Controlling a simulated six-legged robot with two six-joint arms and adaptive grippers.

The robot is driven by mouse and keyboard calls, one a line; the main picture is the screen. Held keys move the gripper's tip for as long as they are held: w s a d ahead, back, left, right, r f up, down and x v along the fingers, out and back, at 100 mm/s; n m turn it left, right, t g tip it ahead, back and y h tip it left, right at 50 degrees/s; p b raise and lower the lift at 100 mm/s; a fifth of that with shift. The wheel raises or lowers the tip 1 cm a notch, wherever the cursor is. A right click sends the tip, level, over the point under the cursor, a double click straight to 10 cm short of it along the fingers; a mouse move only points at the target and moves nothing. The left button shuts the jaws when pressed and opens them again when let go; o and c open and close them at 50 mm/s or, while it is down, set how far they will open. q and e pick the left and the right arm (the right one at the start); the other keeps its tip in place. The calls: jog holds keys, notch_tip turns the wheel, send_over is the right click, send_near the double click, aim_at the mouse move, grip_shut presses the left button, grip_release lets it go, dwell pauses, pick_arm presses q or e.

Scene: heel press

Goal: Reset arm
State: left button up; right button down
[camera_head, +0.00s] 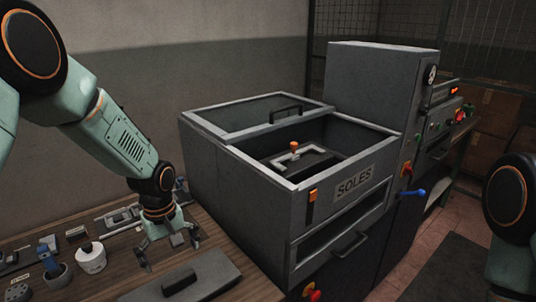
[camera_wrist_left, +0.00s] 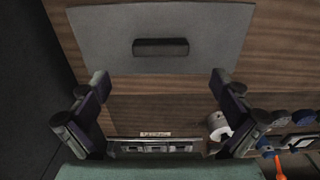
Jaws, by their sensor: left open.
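My left gripper (camera_head: 170,250) hangs over the wooden bench at the left of the press, pointing down, with its fingers spread. In the left wrist view its two fingers (camera_wrist_left: 160,82) stand wide apart with nothing between them but bench top. A flat grey plate with a dark handle (camera_head: 188,283) lies on the bench in front of the gripper; it also shows in the left wrist view (camera_wrist_left: 200,22), beyond the fingertips. My right arm shows only in part at the right edge of the head view, and its gripper is out of sight.
The grey press box marked SOLES (camera_head: 354,184) stands right of the gripper, its lid (camera_head: 255,112) slid back and an orange-knobbed fixture (camera_head: 294,146) inside. A blue-handled lever (camera_head: 413,192) sticks out at right.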

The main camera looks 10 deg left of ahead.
aim_at(179, 277)
pick_arm(q)
notch_tip(179, 277, down, 10)
jog(key=shift+r+b, duration=0.1)
jog(key=shift+b, duration=0.2)
jog(key=shift+w+r, duration=0.1)
jog(key=shift+r, duration=1.45)
jog(key=shift+f, duration=0.1)
